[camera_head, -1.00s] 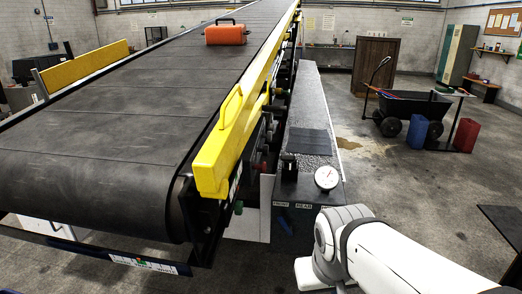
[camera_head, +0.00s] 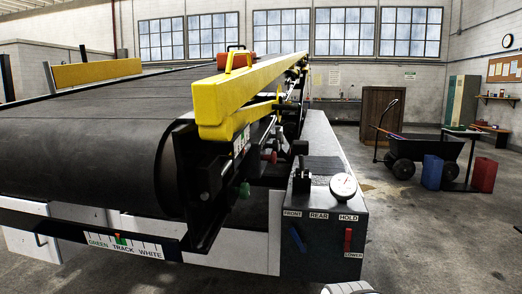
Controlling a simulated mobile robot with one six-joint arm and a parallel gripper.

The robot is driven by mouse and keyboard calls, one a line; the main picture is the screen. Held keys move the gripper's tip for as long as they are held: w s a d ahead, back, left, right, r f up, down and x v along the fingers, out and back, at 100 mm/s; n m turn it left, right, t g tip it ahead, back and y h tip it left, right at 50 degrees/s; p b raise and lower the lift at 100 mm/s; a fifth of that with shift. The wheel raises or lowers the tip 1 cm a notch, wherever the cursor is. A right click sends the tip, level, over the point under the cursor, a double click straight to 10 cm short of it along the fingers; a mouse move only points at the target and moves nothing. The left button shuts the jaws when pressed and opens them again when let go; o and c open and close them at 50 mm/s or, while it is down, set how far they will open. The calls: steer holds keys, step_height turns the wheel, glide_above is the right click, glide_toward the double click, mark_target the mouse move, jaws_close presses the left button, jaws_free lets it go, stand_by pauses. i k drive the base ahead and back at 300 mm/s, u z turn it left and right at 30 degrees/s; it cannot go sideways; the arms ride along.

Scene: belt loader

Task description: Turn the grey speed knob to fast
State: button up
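I cannot clearly make out a grey speed knob or any fast mark. A dark control box (camera_head: 324,247) stands at the belt's near right end. On its top are a black knob or lever (camera_head: 301,178) and a round white dial (camera_head: 343,186). A blue lever (camera_head: 297,240) and a red lever (camera_head: 348,240) are on its front, under labels reading FRONT, REAR and HOLD, with LOWER below. A dark round knob (camera_head: 299,148) shows behind the box, beside a red knob (camera_head: 270,157) and a green knob (camera_head: 244,190). My gripper is out of view; a bit of my white arm shows at the bottom edge.
The belt (camera_head: 90,135) fills the left, with a yellow rail (camera_head: 240,95) along its right side and an orange case (camera_head: 235,61) farther up. A black cart (camera_head: 425,148), a blue can (camera_head: 432,172) and a red can (camera_head: 484,175) stand right. Floor right of the box is clear.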

mark_target(278, 136)
steer(key=u, duration=1.8)
steer(key=k, duration=1.45)
steer(key=z, duration=1.25)
steer(key=i, duration=1)
steer(key=z, duration=0.1)
